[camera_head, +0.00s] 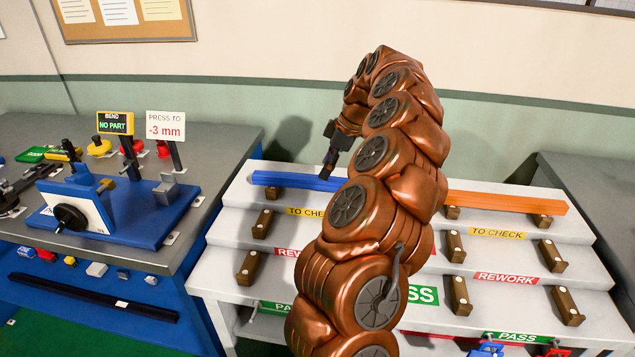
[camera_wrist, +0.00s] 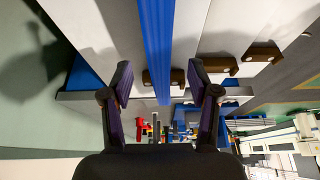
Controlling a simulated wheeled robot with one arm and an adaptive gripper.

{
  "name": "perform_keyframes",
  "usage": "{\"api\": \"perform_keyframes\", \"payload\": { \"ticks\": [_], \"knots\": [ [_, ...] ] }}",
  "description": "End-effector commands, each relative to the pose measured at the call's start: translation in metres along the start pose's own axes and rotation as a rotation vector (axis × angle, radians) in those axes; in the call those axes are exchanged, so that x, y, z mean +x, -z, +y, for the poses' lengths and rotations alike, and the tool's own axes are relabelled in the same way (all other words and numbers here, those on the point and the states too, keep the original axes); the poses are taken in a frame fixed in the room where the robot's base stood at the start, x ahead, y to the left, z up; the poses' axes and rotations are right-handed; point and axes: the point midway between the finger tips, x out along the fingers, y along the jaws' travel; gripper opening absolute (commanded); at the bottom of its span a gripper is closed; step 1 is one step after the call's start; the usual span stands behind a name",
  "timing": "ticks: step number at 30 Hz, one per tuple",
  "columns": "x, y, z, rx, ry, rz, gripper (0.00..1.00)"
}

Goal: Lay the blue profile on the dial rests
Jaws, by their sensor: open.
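The blue profile (camera_head: 295,181) lies on the top step of the rack, at its left end. My gripper (camera_head: 327,170) is above the profile in the head view, and my arm hides part of that area. In the wrist view the blue profile (camera_wrist: 154,45) runs between the two open fingers, one on each side. I cannot tell whether a finger touches it. On the left bench stands a blue fixture (camera_head: 140,215) with a black handwheel and a grey block at its right. Its sign reads "BEND NO PART". I cannot clearly make out the dial rests.
An orange profile (camera_head: 505,202) lies on the top step at the right. The stepped rack (camera_head: 380,250) has brown brackets and labels TO CHECK, REWORK and PASS. A sign (camera_head: 165,126) reads "PRESS TO -3 mm". A dark bar (camera_head: 95,297) lies on the bench's lower shelf.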

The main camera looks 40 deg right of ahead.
Motion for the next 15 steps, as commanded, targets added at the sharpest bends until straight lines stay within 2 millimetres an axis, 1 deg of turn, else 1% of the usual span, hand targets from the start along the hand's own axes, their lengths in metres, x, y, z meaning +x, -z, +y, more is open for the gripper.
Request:
{"api": "perform_keyframes", "payload": {
  "ticks": [4, 8, 15],
  "knots": [
    [0.006, 0.002, -0.002, -0.001, 0.004, -0.001, 0.6],
    [0.018, 0.004, -0.003, -0.001, 0.006, -0.002, 0.6],
    [0.047, 0.005, -0.003, 0.0, 0.005, 0.0, 0.6]
  ]
}}
